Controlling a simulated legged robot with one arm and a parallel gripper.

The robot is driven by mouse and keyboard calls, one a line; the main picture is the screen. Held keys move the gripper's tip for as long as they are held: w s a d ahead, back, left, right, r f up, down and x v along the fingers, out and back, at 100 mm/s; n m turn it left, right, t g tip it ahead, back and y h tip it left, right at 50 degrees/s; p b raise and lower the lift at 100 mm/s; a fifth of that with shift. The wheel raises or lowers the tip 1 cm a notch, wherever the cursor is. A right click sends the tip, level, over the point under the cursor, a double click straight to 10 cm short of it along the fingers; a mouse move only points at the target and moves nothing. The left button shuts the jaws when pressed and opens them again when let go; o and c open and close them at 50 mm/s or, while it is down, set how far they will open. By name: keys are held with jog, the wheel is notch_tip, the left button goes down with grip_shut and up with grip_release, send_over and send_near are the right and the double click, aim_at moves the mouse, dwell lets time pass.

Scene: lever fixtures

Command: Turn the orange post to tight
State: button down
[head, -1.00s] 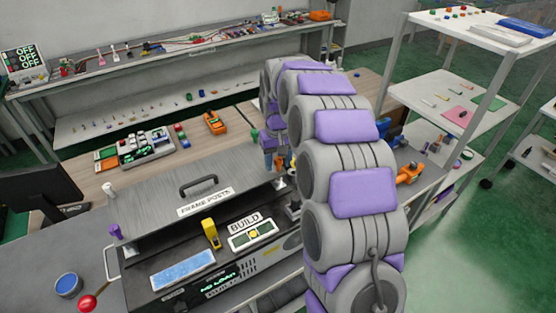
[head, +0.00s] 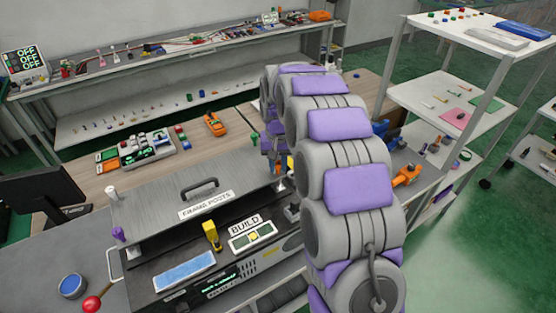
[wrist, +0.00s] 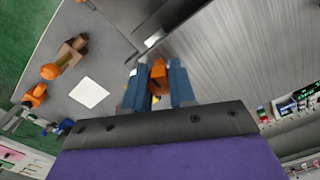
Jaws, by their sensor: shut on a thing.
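The orange post (wrist: 157,78) is between the two blue-grey fingers of my gripper (wrist: 158,88) in the wrist view, at the edge of the brushed metal plate (wrist: 225,50). The fingers are shut on it and hide its sides. In the head view my arm covers most of this spot; only a small bit of orange shows beside the gripper. The plate (head: 150,205) carries a "FRAME POSTS" label and a dark handle. A green post (head: 255,138), a white post (head: 111,192) and a purple post (head: 118,234) stand at its other corners. No tight mark is readable.
A yellow lever (head: 211,236) and a "BUILD" panel (head: 253,235) are in front of the plate. Orange fixtures (head: 405,174) stand on the grey bench to the right. A white shelf rack (head: 470,80) stands beyond. A red knob (head: 91,304) is at lower left.

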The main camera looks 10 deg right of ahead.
dwell(0.3)
jog(key=c, duration=0.9)
grip_release()
jog(key=shift+w, duration=0.1)
jog(key=shift+c, duration=0.2)
notch_tip(320, 180, up, 17)
jog(key=p, duration=0.1)
jog(key=shift+r+p, duration=0.15)
jog(key=shift+p, duration=0.2)
jog(key=shift+a, duration=0.1)
